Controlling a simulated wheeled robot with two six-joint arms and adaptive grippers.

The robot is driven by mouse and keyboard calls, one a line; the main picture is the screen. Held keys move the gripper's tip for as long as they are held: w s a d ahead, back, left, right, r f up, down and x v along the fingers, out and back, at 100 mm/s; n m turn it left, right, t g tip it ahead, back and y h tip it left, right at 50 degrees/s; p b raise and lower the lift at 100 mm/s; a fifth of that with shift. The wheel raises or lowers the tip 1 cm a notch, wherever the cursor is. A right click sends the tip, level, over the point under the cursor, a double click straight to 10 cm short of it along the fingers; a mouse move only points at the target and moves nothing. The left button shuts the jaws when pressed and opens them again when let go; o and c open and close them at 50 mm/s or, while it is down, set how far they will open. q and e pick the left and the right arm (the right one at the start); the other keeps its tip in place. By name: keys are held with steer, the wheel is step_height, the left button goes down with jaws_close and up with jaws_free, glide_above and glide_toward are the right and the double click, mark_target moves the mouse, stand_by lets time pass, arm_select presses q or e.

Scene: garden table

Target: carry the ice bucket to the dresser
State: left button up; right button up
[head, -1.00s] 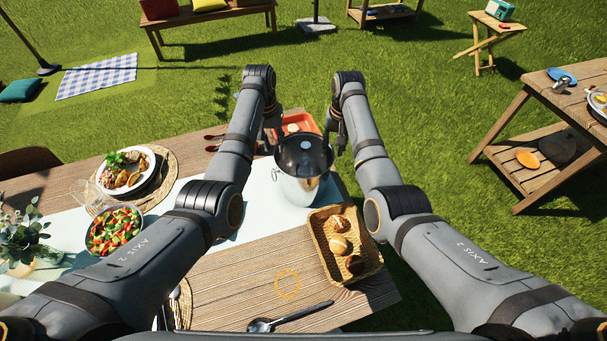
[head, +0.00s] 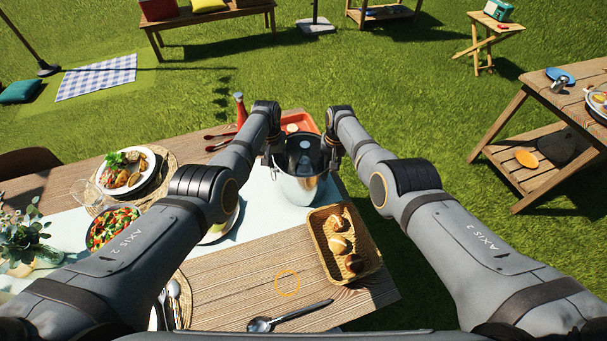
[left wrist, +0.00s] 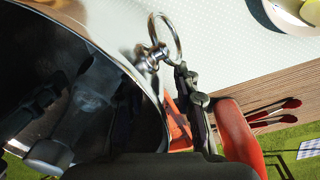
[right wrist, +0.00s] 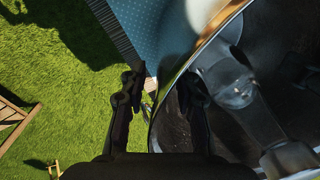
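The ice bucket (head: 300,188), a shiny metal pail with a dark inside, stands upright on the table's pale runner. My left gripper (head: 272,158) is at its left rim and my right gripper (head: 336,158) at its right rim. In the left wrist view, a ring handle (left wrist: 178,40) hangs at the rim beside one dark finger; the other finger is lost against the dark inside. In the right wrist view, the fingers (right wrist: 158,98) are apart, with the rim (right wrist: 152,125) between them. A two-tier wooden stand (head: 530,115), possibly the dresser, is at right.
A bread basket (head: 330,272) is just in front of the bucket, an orange tray (head: 303,120) behind it. A red bottle (head: 240,108) stands by my left arm. Plates and a salad bowl (head: 112,228) fill the table's left. Grass separates table and stand.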

arm_select(q)
steer(key=shift+f, duration=0.15)
arm_select(e)
steer(key=shift+f, duration=0.15)
arm_select(q)
jaws_close()
arm_select(e)
jaws_close()
